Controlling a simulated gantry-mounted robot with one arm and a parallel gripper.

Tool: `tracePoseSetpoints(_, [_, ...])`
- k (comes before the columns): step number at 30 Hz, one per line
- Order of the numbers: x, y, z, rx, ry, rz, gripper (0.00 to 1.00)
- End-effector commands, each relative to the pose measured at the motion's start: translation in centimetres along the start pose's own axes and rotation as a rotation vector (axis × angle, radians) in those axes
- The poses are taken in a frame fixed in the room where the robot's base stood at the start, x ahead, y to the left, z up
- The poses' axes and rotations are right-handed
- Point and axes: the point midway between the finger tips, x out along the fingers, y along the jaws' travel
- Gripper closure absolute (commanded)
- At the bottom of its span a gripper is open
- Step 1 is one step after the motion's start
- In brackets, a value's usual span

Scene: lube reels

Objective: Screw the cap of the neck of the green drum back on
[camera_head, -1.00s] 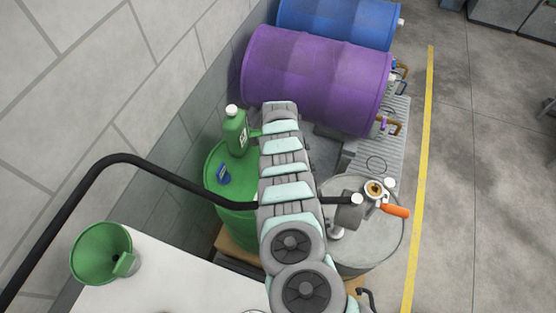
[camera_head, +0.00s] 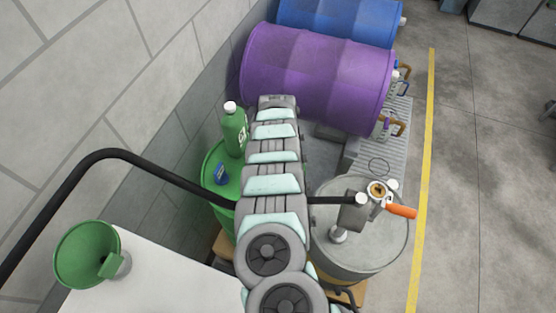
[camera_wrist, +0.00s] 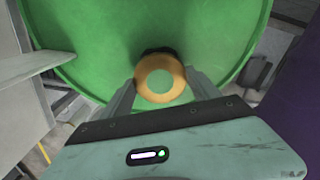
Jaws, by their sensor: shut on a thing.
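The green drum (camera_head: 235,182) stands by the wall in the head view, partly hidden by my arm. Its green top (camera_wrist: 90,45) fills much of the wrist view. My gripper (camera_wrist: 161,88) is over the near edge of this top, its two fingers shut on the cap (camera_wrist: 144,78), a round orange-yellow piece with a green centre. A dark shadow lies just behind the cap. The neck is hidden under the cap, so I cannot tell whether the two touch. In the head view my arm hides the gripper and cap.
A green jug (camera_head: 234,135) and a small blue object (camera_head: 221,173) stand on the green drum. A purple drum (camera_head: 315,75) lies behind. A grey drum (camera_head: 375,250) with an orange-handled tool (camera_head: 401,211) is at right. A green funnel (camera_head: 80,250) and a black hose (camera_head: 65,195) are at left.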

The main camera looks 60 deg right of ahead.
Motion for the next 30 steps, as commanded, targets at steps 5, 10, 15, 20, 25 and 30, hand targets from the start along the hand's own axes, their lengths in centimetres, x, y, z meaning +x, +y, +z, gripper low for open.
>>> tracePoseSetpoints(5, [0.38,-0.15,0.12,0.132,-0.001,-0.003,0.74])
tracePoseSetpoints(10, [0.45,-0.07,0.1,0.267,0.0,0.0,0.74])
tracePoseSetpoints(15, [0.36,-0.01,0.07,0.378,0.001,0.002,0.74])
tracePoseSetpoints(20, [0.16,0.0,-0.06,0.41,0.002,0.002,0.74])
tracePoseSetpoints(25, [0.13,0.0,-0.05,0.409,0.002,0.002,0.74])
tracePoseSetpoints(30, [0.42,-0.07,0.02,0.46,0.001,0.0,0.74])
